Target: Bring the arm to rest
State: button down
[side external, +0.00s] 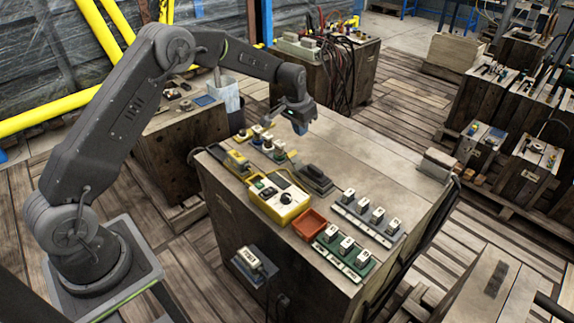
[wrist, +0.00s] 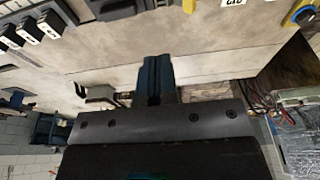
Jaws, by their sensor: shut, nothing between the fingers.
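My gripper (side external: 300,129) hangs over the back part of the wooden bench (side external: 352,148) in the side external view, pointing down. In the wrist view its two dark blue fingers (wrist: 156,62) are together with nothing between them. The fingertips are above the bench top and apart from the things on it. My arm reaches across from the left in a bent pose.
A yellow box with a dial (side external: 286,205), an orange tray (side external: 309,224), a dark grey block (side external: 315,177) and racks of white-tagged pieces (side external: 378,216) stand on the bench. A grey block (side external: 436,163) sits at the right edge. The back of the bench top is clear.

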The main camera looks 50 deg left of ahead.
jog(key=s+d+r+t, duration=0.1)
jog(key=s+d+r, duration=0.2)
jog(key=s+r, duration=0.65)
jog(key=s+d+r+t, duration=0.1)
jog(key=s+d+r, duration=0.2)
jog(key=s+r, duration=0.65)
jog(key=s+d+t, duration=0.1)
jog(key=s+d, duration=0.2)
jog(key=s, duration=1.6)
jog(key=shift+s+d+r, duration=0.15)
jog(key=shift+r, duration=0.25)
